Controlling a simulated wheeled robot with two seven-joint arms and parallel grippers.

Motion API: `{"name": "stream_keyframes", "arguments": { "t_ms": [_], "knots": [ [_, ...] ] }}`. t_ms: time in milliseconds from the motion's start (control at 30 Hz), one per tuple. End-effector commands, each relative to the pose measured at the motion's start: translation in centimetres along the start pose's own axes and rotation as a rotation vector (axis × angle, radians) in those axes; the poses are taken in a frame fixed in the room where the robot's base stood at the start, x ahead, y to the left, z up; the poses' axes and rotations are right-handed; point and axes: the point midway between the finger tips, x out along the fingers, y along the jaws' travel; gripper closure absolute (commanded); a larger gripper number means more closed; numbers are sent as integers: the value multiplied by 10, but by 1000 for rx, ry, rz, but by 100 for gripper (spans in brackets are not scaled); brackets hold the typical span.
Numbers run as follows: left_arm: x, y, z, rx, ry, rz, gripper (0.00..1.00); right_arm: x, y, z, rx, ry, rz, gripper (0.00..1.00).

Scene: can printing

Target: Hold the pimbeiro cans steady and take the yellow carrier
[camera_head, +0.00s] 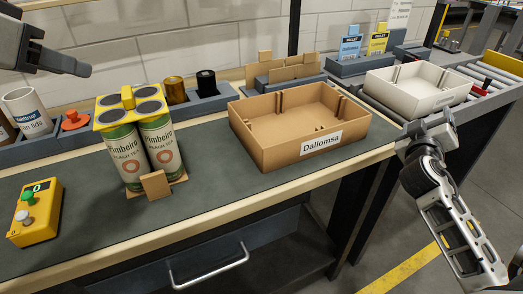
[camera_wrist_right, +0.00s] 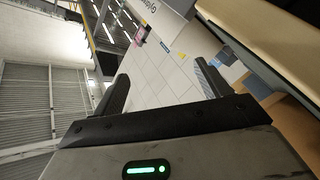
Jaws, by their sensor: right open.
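The yellow carrier (camera_head: 128,97) sits on top of the green-and-cream Pimbeiro cans (camera_head: 160,146) at left centre in the head view. Two cans show in front, standing upright on a small cardboard piece; any behind are mostly hidden. My left gripper (camera_head: 84,70) is in the air at the upper left, apart from the cans and carrier; its jaw opening does not show clearly. My right gripper (camera_head: 447,122) is at the right, beyond the bench edge and far from the cans. In the right wrist view (camera_wrist_right: 165,85) its two fingers are spread with nothing between them.
A cardboard box labelled Dallomsa (camera_head: 305,148) stands right of the cans. A yellow button box (camera_head: 35,212) is at front left. A white tray (camera_head: 418,103) is at the back right. A grey rack (camera_head: 205,104) holds rolls behind. The mat's front middle is clear.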

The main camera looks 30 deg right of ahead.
Motion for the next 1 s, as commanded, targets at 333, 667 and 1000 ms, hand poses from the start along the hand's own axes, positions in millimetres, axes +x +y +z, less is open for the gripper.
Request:
{"name": "stream_keyframes", "arguments": {
  "t_ms": [333,667,1000],
  "knots": [
    [0,0,0,0,0,0,64,-83,-43,-187,-640,777,125,24],
    [0,0,0,0,0,0,64,-238,-120,-252,-1269,1517,489,24],
    [0,0,0,0,0,0,64,-314,-165,-226,-1594,1904,809,24]
  ]
}}
